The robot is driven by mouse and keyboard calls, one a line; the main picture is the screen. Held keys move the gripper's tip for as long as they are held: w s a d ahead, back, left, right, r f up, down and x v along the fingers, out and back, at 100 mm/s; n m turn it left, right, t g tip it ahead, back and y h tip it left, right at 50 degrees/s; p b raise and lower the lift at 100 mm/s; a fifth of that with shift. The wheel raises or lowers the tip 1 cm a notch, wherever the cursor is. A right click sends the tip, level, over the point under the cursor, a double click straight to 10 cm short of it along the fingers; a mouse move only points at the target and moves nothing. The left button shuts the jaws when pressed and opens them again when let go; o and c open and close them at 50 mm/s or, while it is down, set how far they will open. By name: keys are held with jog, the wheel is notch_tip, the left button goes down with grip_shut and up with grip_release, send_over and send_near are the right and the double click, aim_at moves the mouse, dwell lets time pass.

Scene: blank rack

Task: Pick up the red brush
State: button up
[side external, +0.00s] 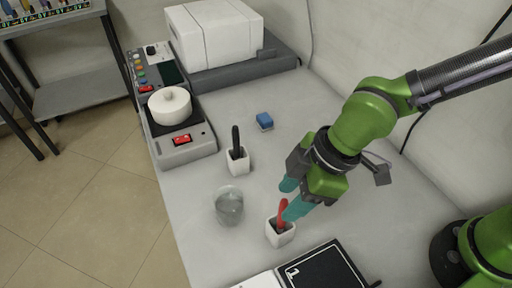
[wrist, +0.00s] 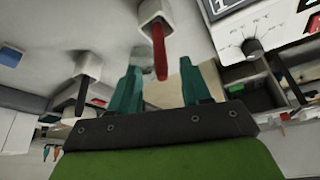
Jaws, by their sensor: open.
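The red brush (side external: 283,212) stands upright with a slight tilt in a small white square holder (side external: 281,234) near the front of the table. My gripper (side external: 288,200) has teal fingers and is open just above the holder, with its fingertips close to the brush handle. In the wrist view the red brush (wrist: 160,52) points toward the space between the two teal fingers (wrist: 160,85), with its holder (wrist: 155,12) at the top. I cannot tell whether either finger touches the brush.
A black brush (side external: 236,141) stands in a second white holder (side external: 237,161). A glass beaker (side external: 229,207) is left of the red brush. A blue block (side external: 264,121), a hotplate device with a white pot (side external: 170,106) and a white box (side external: 214,35) are farther back. A black panel (side external: 325,272) lies in front.

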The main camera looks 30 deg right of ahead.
aim_at(279, 212)
jog(key=shift+x, duration=2.75)
grip_shut()
